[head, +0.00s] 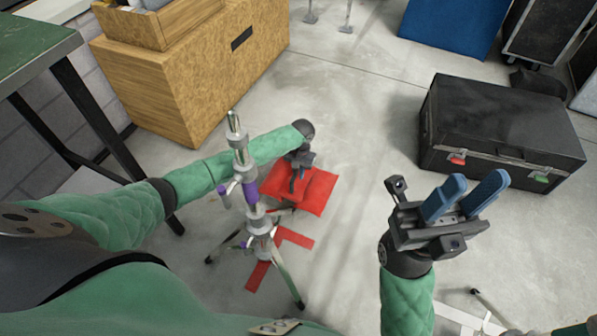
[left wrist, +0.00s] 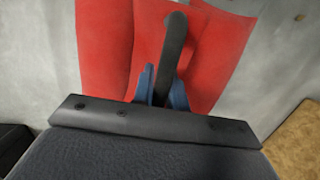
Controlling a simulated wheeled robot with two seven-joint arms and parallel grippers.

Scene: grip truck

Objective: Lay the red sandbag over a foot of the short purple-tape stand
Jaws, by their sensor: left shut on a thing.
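The red sandbag (head: 316,190) is beyond the stand in the head view, near the floor; whether it touches the floor I cannot tell. My left gripper (head: 296,184) is above it, shut on its dark strap handle. In the left wrist view the blue fingers (left wrist: 163,92) pinch the dark handle (left wrist: 174,50), with the red sandbag (left wrist: 105,45) behind. The short stand (head: 250,190) with purple tape stands upright in front of my left forearm, its legs spread on the floor. My right gripper (head: 464,198) is open and empty, right of the sandbag.
Red tape marks (head: 293,238) lie on the floor by the stand's legs. A wooden crate (head: 190,75) stands at the back left, a green table (head: 35,50) at the left. A black case (head: 500,130) is at the right.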

